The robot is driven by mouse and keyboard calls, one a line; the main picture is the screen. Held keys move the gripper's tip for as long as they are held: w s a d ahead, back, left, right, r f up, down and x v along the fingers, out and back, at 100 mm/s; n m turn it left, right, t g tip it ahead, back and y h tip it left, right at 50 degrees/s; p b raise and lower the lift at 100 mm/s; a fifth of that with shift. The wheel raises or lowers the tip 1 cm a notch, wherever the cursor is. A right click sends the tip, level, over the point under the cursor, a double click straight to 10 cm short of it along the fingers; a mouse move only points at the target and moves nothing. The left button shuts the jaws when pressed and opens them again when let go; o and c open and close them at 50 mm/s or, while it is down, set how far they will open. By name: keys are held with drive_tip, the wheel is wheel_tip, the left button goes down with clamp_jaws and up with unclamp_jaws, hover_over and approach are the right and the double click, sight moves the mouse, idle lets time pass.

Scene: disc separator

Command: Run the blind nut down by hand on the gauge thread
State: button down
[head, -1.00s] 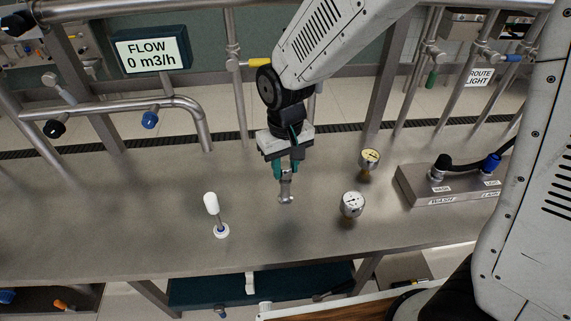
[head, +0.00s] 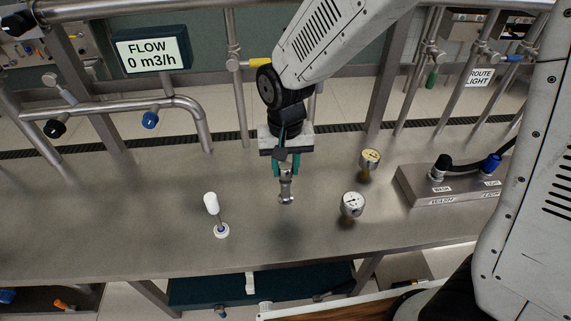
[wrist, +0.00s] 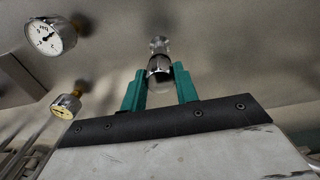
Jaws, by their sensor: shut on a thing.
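My gripper (head: 285,171) points down over the middle of the bench, its teal fingers closed around a small shiny steel piece, seemingly the blind nut (wrist: 158,67). In the wrist view the nut sits between the two fingertips. A narrower steel part with a wider end, seemingly the gauge thread (wrist: 158,45), extends beyond it in line. In the head view this steel stub (head: 286,198) shows below the fingers. The threads themselves are too small to make out, and the fingers hide part of the nut.
Two round dial gauges (head: 352,204) (head: 370,159) stand just right of my gripper. A steel block with hose fittings (head: 447,187) lies at the right. The bench (head: 110,225) is clear at the left.

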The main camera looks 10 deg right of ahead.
drive_tip(key=m, duration=0.3)
drive_tip(key=m, duration=0.3)
idle(0.4)
drive_tip(key=c, duration=1)
unclamp_jaws()
drive_tip(key=shift+r, duration=1.7)
